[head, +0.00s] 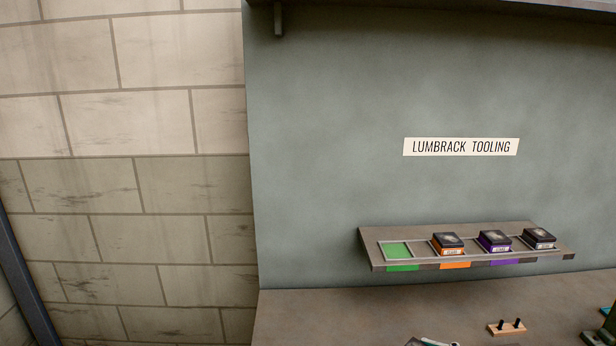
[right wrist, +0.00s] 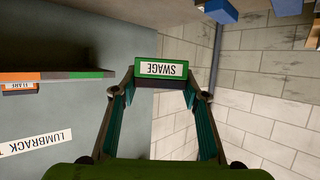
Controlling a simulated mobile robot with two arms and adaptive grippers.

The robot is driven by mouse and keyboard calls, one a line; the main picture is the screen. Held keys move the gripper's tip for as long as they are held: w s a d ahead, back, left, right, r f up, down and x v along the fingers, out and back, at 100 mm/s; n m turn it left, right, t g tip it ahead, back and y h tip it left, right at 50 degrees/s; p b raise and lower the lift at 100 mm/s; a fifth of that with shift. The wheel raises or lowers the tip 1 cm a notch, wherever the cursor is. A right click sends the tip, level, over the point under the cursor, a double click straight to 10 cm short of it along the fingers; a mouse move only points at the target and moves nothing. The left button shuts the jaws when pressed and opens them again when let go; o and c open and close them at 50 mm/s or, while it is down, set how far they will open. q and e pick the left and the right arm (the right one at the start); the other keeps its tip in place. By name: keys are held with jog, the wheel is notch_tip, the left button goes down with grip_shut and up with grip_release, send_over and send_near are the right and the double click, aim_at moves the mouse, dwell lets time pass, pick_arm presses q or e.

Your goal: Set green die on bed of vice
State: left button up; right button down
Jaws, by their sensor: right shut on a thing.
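The green die (right wrist: 162,69), a block with a green edge and a white label reading SWAGE, is in the right wrist view. My right gripper (right wrist: 162,84) is shut on it, one finger on each side. The die is held clear of the shelf, and the label appears upside down in this view. I cannot make out the vice bed in either view; a dark green piece (head: 608,325) is cut off at the head view's right edge.
A wall shelf (head: 368,250) has an empty green slot (head: 397,251) and dies marked orange (head: 447,244), purple (head: 494,242) and dark (head: 539,239). Below lies a bench (head: 330,315) with a small wooden block with dark pegs (head: 506,328). The bench's left part is clear.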

jog(key=s+a+f+n+g+y+b, duration=0.1)
jog(key=s+n+g, duration=0.1)
jog(key=s, duration=0.5)
jog(key=shift+a+f+n+y, duration=0.15)
jog(key=shift+f+n+y, duration=0.15)
jog(key=shift+y, duration=0.1)
jog(key=shift+s, duration=0.1)
